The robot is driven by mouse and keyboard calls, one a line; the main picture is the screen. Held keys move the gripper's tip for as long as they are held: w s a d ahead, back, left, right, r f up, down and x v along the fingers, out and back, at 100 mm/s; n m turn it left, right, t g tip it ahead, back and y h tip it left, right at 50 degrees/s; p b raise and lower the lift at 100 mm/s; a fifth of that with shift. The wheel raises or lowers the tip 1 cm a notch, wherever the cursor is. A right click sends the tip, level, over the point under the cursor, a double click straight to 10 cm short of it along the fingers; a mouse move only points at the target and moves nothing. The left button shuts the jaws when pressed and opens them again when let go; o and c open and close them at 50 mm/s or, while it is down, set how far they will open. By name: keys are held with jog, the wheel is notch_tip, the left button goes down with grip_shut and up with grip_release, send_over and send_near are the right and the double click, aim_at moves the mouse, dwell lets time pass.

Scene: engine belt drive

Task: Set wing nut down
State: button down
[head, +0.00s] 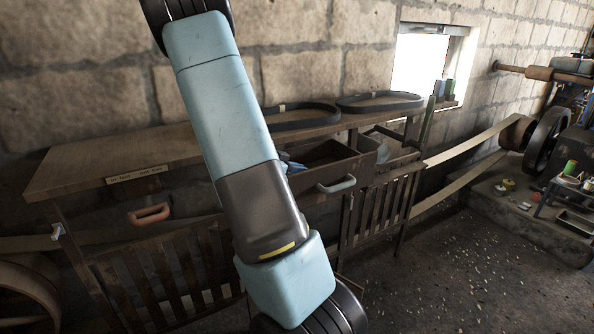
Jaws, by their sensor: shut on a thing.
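I cannot make out the wing nut in the head view. My gripper is outside this view; only my blue and dark arm links cross the picture from the top left to the bottom middle. They hide part of the bench and its drawers.
A wooden bench (75,170) stands along the stone wall, with two dark belts (300,117) (380,102) on top. An open drawer (345,172) juts out right of my arm. A machine with a flywheel (545,141) and flat belt stands at the right. The floor (440,275) at lower right is clear apart from small litter.

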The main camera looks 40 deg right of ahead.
jog(key=shift+f, duration=0.5)
jog(key=c, duration=1.1)
grip_release()
jog(key=shift+c, duration=0.2)
